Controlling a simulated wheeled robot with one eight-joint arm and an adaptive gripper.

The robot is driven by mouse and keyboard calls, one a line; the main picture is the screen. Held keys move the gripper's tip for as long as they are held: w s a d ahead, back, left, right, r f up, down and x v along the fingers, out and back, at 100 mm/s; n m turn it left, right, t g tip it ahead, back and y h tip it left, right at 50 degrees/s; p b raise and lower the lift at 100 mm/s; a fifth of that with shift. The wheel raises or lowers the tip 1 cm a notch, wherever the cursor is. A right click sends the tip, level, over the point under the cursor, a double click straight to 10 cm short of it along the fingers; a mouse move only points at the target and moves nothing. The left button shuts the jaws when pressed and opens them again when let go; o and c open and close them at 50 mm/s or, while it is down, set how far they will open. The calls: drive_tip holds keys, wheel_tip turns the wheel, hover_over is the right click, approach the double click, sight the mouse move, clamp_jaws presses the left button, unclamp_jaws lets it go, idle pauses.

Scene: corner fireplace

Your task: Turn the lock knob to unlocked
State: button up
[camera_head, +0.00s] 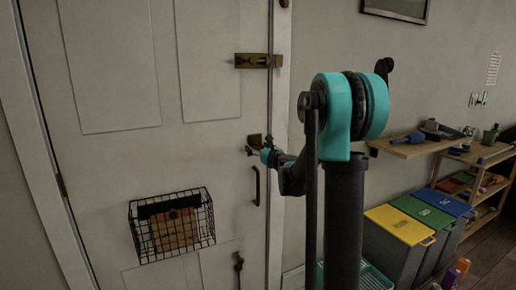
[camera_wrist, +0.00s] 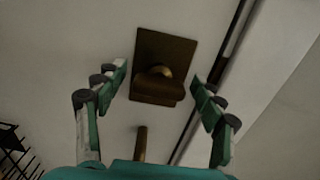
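The lock knob (camera_wrist: 158,84) is a dark bronze thumb-turn on a square bronze plate (camera_wrist: 164,52) on the white door. In the wrist view it lies ahead, between my two fingers, with its wide bar roughly crosswise. My gripper (camera_wrist: 159,77) is open, a teal finger on each side, with visible gaps to the knob. Whether the fingertips reach its depth is hard to tell. In the head view my gripper (camera_head: 255,150) is at the door's right edge by the lock plate (camera_head: 254,139), and the knob is mostly hidden there.
A door handle (camera_head: 256,186) is just below the lock, with a slide bolt (camera_head: 258,61) above and another bolt (camera_head: 239,263) low down. A wire basket (camera_head: 172,225) hangs on the door. Lidded bins (camera_head: 400,225) and a wooden shelf (camera_head: 412,147) stand right.

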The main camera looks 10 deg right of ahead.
drive_tip(key=c, duration=1.1)
drive_tip(key=shift+o, duration=0.2)
drive_tip(key=n, duration=0.4)
drive_tip(key=shift+a+n, duration=0.1)
drive_tip(key=shift+n, duration=0.2)
drive_tip(key=n, duration=0.4)
drive_tip(key=shift+n, duration=0.3)
drive_tip(key=n, duration=0.4)
drive_tip(key=shift+a+f, duration=0.1)
drive_tip(key=shift+f, duration=0.05)
drive_tip(key=shift+s+n, duration=0.1)
drive_tip(key=shift+n, duration=2.3)
